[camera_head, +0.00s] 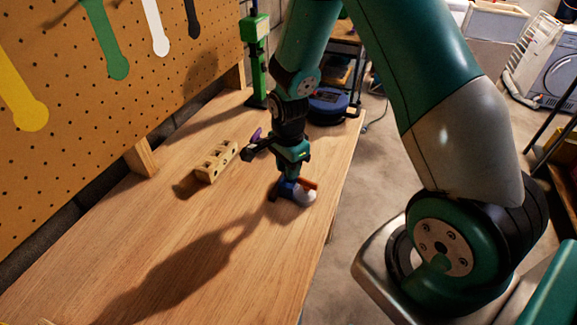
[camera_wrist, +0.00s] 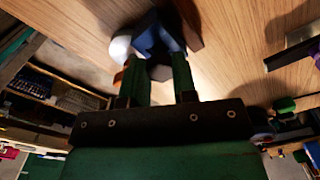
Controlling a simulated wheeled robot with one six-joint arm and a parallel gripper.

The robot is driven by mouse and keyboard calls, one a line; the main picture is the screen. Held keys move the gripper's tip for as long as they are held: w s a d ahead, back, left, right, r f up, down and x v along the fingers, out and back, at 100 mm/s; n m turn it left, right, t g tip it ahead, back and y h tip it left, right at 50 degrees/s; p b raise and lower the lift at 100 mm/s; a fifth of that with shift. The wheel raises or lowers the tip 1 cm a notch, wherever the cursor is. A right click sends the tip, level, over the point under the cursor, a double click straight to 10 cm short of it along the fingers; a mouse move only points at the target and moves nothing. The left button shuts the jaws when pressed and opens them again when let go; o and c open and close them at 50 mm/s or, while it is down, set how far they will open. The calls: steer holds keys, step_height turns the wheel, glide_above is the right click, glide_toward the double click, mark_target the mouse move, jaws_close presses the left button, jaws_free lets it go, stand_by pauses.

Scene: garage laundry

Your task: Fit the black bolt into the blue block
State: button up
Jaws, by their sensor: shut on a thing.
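The blue block (camera_wrist: 153,42) is directly at my fingertips in the wrist view. In the head view the blue block (camera_head: 287,187) shows low under my gripper (camera_head: 287,178), close to the bench top. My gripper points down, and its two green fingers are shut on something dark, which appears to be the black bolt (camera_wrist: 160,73). The fingers hide most of it, so I cannot tell how deep it sits in the block. A white rounded thing (camera_head: 305,196) and an orange-brown piece (camera_head: 308,183) are right beside the blue block.
A wooden block with holes (camera_head: 216,162) lies on the bench left of my gripper. A small purple thing (camera_head: 256,134) shows just behind it. A green post (camera_head: 257,60) and a dark blue round case (camera_head: 328,104) stand at the far end. The near bench (camera_head: 190,270) is clear.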

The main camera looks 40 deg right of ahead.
steer(key=shift+s+a+f+b, duration=0.1)
steer(key=shift+s+f+b, duration=0.15)
steer(key=shift+f+b, duration=0.55)
steer(key=shift+f, duration=0.2)
steer(key=o, duration=1)
steer(key=shift+f, duration=0.1)
steer(key=shift+o, duration=0.2)
step_height(320, 180, up, 19)
steer(key=b, duration=0.2)
steer(key=shift+w, duration=0.3)
steer(key=s+a+r+n+y, duration=0.2)
steer(key=s+a+n, duration=0.6)
steer(key=s+n, duration=0.2)
steer(key=s+a+r+n+y, duration=0.1)
steer(key=s+a+n+y, duration=0.1)
steer(key=s+a+n, duration=0.6)
steer(key=s+n, duration=0.2)
steer(key=n, duration=0.4)
steer(key=shift+a+r, duration=0.2)
steer(key=shift+r, duration=0.15)
